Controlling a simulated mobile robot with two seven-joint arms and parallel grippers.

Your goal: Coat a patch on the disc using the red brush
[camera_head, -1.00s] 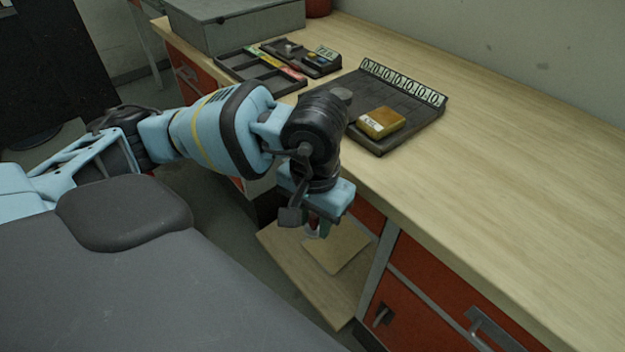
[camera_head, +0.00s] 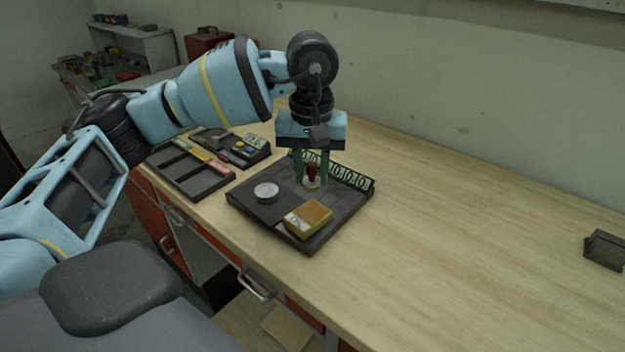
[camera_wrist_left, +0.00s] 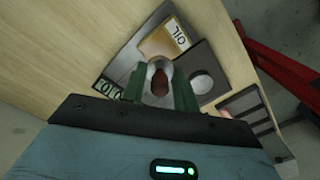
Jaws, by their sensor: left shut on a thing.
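My left gripper (camera_head: 311,178) points down over the back part of a dark tray (camera_head: 240,205). It is shut on the red brush (camera_head: 311,171), whose pale lower end shows between the green fingers. The brush also shows in the left wrist view (camera_wrist_left: 159,80). The round silver disc (camera_head: 266,191) lies on the tray, left of the brush and apart from it; it also shows in the left wrist view (camera_wrist_left: 201,82). I cannot tell whether the brush touches the tray. My right gripper is not in view.
A yellow box marked OIL (camera_head: 308,217) sits at the tray's front corner. A row of numbered tags (camera_head: 345,174) lines the tray's back edge. A compartment tray (camera_head: 190,180) and a small dark stand (camera_head: 235,150) lie left. The bench right of the tray is clear up to a dark block (camera_head: 605,249).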

